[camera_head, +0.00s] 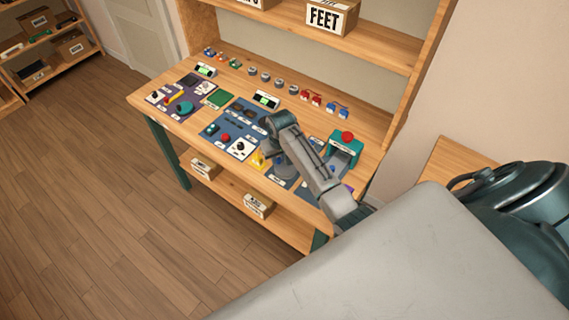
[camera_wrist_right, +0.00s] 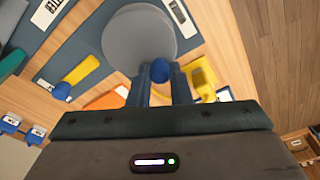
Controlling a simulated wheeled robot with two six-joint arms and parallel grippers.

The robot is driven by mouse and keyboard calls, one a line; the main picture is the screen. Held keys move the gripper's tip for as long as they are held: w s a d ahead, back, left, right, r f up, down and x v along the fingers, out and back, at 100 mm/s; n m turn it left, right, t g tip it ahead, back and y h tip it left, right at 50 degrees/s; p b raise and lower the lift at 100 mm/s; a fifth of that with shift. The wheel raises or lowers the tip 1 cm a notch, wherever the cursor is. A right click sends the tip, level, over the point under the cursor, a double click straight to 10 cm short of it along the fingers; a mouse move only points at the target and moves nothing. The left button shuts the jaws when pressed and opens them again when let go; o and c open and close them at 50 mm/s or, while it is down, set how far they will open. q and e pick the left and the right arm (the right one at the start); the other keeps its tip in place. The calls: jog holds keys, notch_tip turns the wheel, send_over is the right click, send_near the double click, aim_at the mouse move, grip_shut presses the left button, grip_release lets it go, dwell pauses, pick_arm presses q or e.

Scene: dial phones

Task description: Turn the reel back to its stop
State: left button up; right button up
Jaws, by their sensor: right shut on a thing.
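The reel (camera_wrist_right: 138,34) shows in the right wrist view as a round grey disc with a blue knob (camera_wrist_right: 160,71) near its edge. My right gripper (camera_wrist_right: 160,76) has its two dark fingers on either side of this knob and is shut on it. In the head view my right arm reaches over the front middle of the workbench and hides most of the reel there. The reel's stop cannot be made out for certain. My left gripper is in neither view.
The workbench (camera_head: 140,99) carries several panels with switches, knobs and small displays. A teal box with a red button (camera_head: 347,137) stands right of my arm. Yellow pieces (camera_wrist_right: 82,70) (camera_wrist_right: 203,78) lie either side of the fingers.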

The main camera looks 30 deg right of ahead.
aim_at(281, 169)
jog(key=shift+s+a, duration=0.45)
jog(key=shift+s, duration=1.05)
jog(key=shift+s+d, duration=0.1)
jog(key=o, duration=0.6)
jog(key=shift+d, duration=0.1)
notch_tip(281, 169, up, 8)
dwell(0.4)
dwell(0.4)
